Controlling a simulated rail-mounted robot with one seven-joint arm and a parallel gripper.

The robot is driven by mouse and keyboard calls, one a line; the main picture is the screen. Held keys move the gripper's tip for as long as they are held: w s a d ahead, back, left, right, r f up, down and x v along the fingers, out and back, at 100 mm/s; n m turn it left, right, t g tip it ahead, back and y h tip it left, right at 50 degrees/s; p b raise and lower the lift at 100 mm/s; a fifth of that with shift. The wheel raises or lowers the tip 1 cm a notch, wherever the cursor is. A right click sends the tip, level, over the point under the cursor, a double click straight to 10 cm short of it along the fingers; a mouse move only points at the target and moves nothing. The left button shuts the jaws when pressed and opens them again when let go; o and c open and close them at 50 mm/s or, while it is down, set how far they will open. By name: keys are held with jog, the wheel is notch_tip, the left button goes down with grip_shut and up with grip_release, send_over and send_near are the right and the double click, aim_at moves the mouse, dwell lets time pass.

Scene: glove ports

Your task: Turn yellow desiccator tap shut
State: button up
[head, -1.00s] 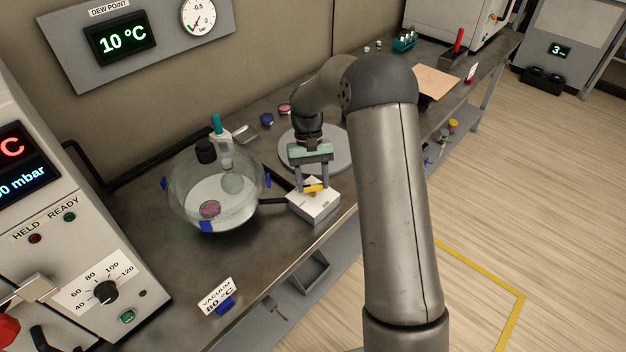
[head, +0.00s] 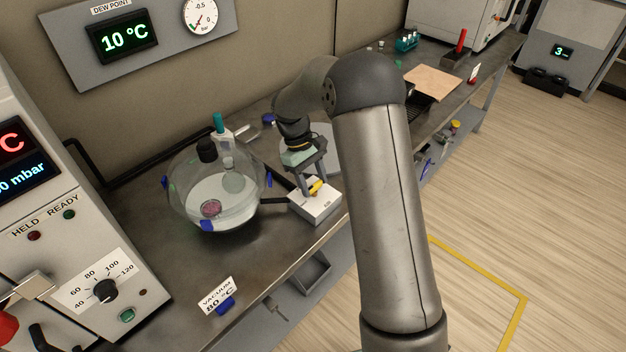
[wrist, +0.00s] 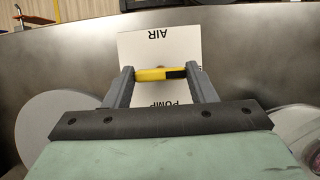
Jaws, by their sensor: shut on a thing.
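The yellow tap handle (head: 316,187) sits on top of a white block (head: 322,206) beside the glass desiccator (head: 190,200). My gripper (head: 312,188) is over the block, with its fingers on either side of the handle. In the wrist view the yellow handle (wrist: 160,74), with a black end at the right, lies between the two fingertips of my gripper (wrist: 161,74), shut on it. The white plate (wrist: 160,46) behind it reads AIR at its far end and PUMP at its near end. The fingers hide the handle's ends.
The desiccator stands close to the left of the block, joined to it by a dark tube. A round grey disc (wrist: 50,118) lies near the gripper. A vacuum sign (head: 217,296) stands at the bench front. The bench between sign and block is clear.

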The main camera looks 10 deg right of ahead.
jog(key=shift+w+r, duration=0.1)
dwell(0.3)
jog(key=o, duration=1)
jog(key=v, duration=1.7)
jog(key=shift+r+b, duration=0.25)
jog(key=shift+b, duration=0.1)
jog(key=s+d+r+m+t+y, duration=0.1)
jog(key=s, duration=0.6)
jog(key=s+d+r+m+t, duration=0.1)
jog(key=s+m, duration=0.1)
jog(key=s, duration=0.6)
jog(key=s+f+m, duration=0.1)
jog(key=s+f, duration=0.1)
jog(key=s, duration=0.4)
jog(key=s+d+f+m+t+y, duration=0.1)
jog(key=s+f, duration=0.2)
jog(key=s, duration=0.4)
jog(key=s+d+f+m+t, duration=0.1)
jog(key=s+f, duration=0.1)
jog(key=s, duration=0.4)
jog(key=shift+s+f+m+y, duration=0.15)
jog(key=shift+f+m+y, duration=0.05)
jog(key=shift+m+y, duration=0.1)
